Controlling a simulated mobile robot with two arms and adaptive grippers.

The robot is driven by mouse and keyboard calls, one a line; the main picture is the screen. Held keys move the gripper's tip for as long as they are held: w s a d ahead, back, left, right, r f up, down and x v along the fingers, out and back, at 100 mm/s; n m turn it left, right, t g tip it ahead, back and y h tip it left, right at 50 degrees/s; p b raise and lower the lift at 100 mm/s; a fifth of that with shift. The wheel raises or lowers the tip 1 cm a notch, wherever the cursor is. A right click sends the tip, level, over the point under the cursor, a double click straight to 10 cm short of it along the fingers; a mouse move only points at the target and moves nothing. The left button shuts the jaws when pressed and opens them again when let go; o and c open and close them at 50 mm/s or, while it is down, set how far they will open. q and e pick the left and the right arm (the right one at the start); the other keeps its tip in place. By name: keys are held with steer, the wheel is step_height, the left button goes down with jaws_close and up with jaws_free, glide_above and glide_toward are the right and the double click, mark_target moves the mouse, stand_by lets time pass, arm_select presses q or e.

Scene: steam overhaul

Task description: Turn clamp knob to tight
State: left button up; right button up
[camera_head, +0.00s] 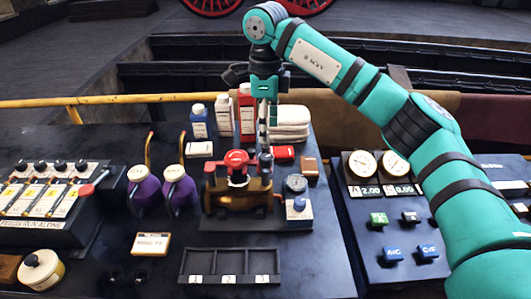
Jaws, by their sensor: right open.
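A brass device (232,199) stands on a dark plate in the middle of the bench. A red round knob (237,160) sits on top of it and looks like the clamp knob; its marking is too small to read. My right gripper (265,151) points straight down from the teal arm, just right of the red knob, with its fingers open. Nothing shows between the fingers. I cannot tell whether a finger touches the device. My left gripper is not in view.
Bottles (246,110) and folded white cloths (289,121) stand behind the device. Two purple oil cans (180,190) are to the left. A numbered black tray (230,279) lies in front.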

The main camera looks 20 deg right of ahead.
mark_target(266, 156)
step_height(266, 156, down, 9)
steer(key=shift+s+r+p, duration=0.1)
steer(key=shift+r+p, duration=0.1)
steer(key=shift+p, duration=0.6)
jaws_close()
